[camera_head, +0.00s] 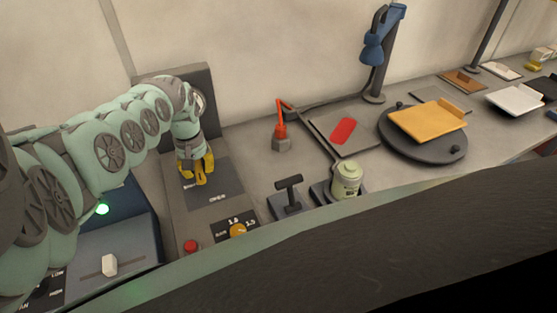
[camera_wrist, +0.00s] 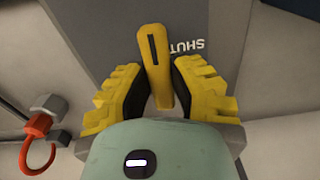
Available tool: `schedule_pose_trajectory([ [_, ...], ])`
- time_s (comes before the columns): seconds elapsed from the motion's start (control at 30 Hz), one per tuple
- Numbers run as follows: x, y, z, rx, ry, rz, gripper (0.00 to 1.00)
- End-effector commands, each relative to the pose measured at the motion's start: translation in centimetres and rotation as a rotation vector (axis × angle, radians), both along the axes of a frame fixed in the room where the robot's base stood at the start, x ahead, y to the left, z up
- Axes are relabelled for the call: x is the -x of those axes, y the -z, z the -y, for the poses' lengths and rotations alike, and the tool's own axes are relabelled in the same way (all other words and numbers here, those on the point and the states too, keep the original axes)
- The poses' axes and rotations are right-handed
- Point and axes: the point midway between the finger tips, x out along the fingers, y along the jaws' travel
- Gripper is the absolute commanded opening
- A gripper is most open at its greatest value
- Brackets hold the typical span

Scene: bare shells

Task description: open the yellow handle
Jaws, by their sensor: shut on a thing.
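The yellow handle (camera_wrist: 155,62) is a narrow bar with a dark slot near its end, in the middle of the wrist view. It stands against a dark grey panel (camera_wrist: 208,20) with white lettering that reads "SHUT" upside down in that view. My gripper (camera_wrist: 160,90) has yellow ribbed fingers, one on each side of the handle, closed on it. In the head view my gripper (camera_head: 202,172) points down over the dark panel of a grey box (camera_head: 222,205) at the left. There the handle is mostly hidden by the fingers and hard to tell apart from them.
The box front has a red button (camera_head: 191,246) and an orange knob (camera_head: 238,230). A blue box with a white switch (camera_head: 109,265) is at left. An orange-red hook (camera_head: 281,131), a black T-handle (camera_head: 289,187) and a pale green canister (camera_head: 346,179) stand to the right.

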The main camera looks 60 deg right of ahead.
Motion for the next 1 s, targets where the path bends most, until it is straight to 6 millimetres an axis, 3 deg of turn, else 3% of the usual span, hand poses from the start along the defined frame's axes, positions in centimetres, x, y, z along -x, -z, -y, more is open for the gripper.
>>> schedule_pose_trajectory([
  [0.67, 0.06, 0.12, 0.01, -0.003, -0.062, 0.003, 0.0],
  [0.7, 0.06, 0.12, 0.02, -0.003, -0.062, 0.003, 0.25],
  [1.0, 0.09, 0.04, 0.07, -0.003, -0.06, 0.002, 0.53],
])
